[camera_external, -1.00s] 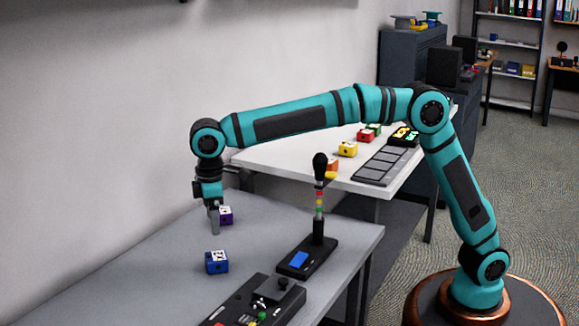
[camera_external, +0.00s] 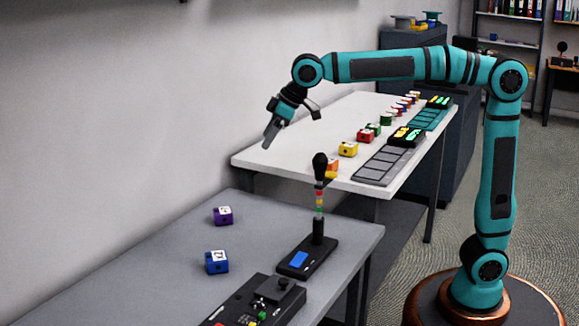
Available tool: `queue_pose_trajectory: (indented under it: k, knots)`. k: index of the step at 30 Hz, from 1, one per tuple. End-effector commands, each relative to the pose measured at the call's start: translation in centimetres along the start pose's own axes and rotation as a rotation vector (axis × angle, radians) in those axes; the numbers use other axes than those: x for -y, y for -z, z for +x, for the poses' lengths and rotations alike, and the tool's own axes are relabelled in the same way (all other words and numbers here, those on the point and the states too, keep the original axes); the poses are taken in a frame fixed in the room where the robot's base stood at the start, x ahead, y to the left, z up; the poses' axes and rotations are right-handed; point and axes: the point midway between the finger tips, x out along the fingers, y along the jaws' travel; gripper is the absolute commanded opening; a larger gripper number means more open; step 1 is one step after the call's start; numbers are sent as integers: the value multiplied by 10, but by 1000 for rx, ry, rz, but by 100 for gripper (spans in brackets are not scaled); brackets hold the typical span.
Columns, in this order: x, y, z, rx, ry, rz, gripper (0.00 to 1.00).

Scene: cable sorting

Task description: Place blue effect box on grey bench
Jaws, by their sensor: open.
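The blue effect box (camera_external: 217,262) sits on the grey bench (camera_external: 150,275), near its middle. A purple box (camera_external: 223,215) sits on the same bench, a little behind the blue one and apart from it. My gripper (camera_external: 270,134) is open and empty. It is raised well above and behind both boxes, tilted down to the left, near the left end of the white table (camera_external: 285,140).
A black stand with a knob (camera_external: 318,230) and a black control panel (camera_external: 255,305) stand on the grey bench. The white table holds yellow (camera_external: 348,149), red (camera_external: 366,135) and other coloured boxes, plus a grey slotted tray (camera_external: 382,167). The grey bench's left part is clear.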

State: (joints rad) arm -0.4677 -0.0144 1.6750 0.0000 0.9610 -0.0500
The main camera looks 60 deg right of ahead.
Motion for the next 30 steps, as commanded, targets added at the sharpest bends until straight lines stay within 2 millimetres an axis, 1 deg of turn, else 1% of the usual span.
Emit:
queue_pose_trajectory:
  k: [1, 6, 11, 15, 22, 26, 30]
  knots:
    - [-13, -10, -16, -36, -12, 18, 74]
    - [-47, -40, -61, -161, -52, 73, 74]
    - [-74, -74, -100, -277, -95, 120, 74]
    - [-93, -106, -132, -379, -135, 158, 74]
    - [-116, -164, -180, -545, -210, 212, 74]
    - [-123, -199, -203, -639, -255, 238, 74]
    - [-128, -238, -225, -739, -308, 262, 74]
